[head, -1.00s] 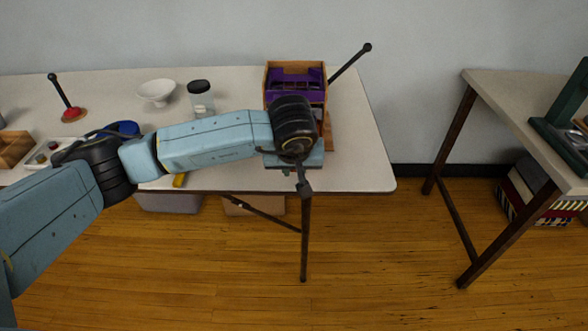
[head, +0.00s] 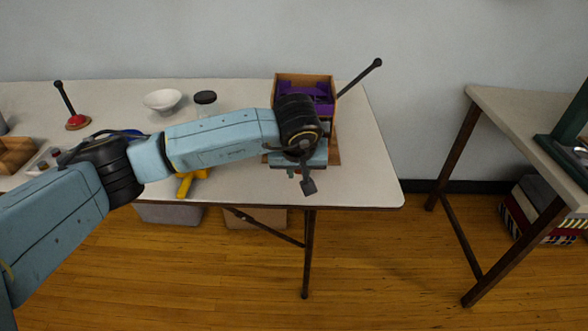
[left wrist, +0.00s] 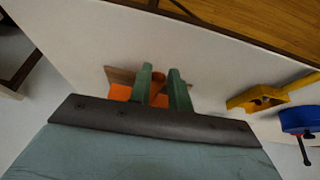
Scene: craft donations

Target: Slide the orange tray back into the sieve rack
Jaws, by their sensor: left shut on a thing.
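The sieve rack (head: 322,82) is an open wooden box with purple inside, standing near the right end of the table in the head view. My left wrist hides its lower front. In the left wrist view, my left gripper (left wrist: 161,78) has its two green fingers close together, shut on the orange tray (left wrist: 120,93). Orange and brown parts of the tray show beside and between the fingers. In the head view my left gripper is in front of the rack, its fingertips hidden. I cannot tell how far the tray sits in the rack. My right gripper is not in view.
A yellow tool (head: 187,184) lies on the table (head: 240,188) left of the rack; it also shows in the left wrist view (left wrist: 270,95), near a blue item (left wrist: 297,120). A dark-lidded jar (head: 205,99) and white bowl (head: 162,100) stand behind my arm. A dark rod (head: 360,78) rises beside the rack.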

